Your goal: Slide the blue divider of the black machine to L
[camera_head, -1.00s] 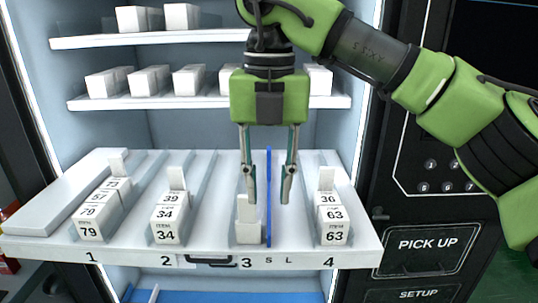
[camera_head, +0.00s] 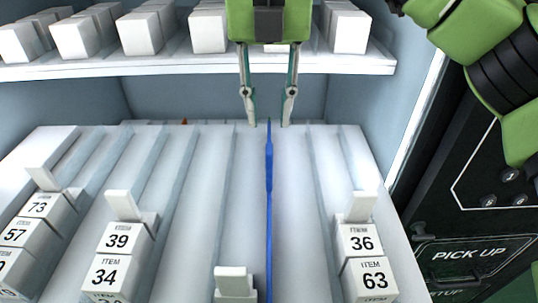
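The blue divider (camera_head: 269,190) is a thin upright strip on the white pull-out shelf (camera_head: 200,190) of the black machine (camera_head: 440,205). It runs from back to front, between the lane with a low white box (camera_head: 235,283) and the lane with items 36 and 63. My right gripper (camera_head: 268,123) points down at the divider's far end. Its two fingers are apart, one on each side of the divider's line, with nothing seen between them higher up. Whether the tips touch the divider I cannot tell. The shelf's front edge and its L mark are out of view. My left gripper is not in view.
A higher shelf (camera_head: 100,71) with several white boxes is close behind my gripper. Item boxes 39 and 34 (camera_head: 123,240) stand left, boxes 36 and 63 (camera_head: 361,240) right. The PICK UP panel (camera_head: 468,254) is at the right.

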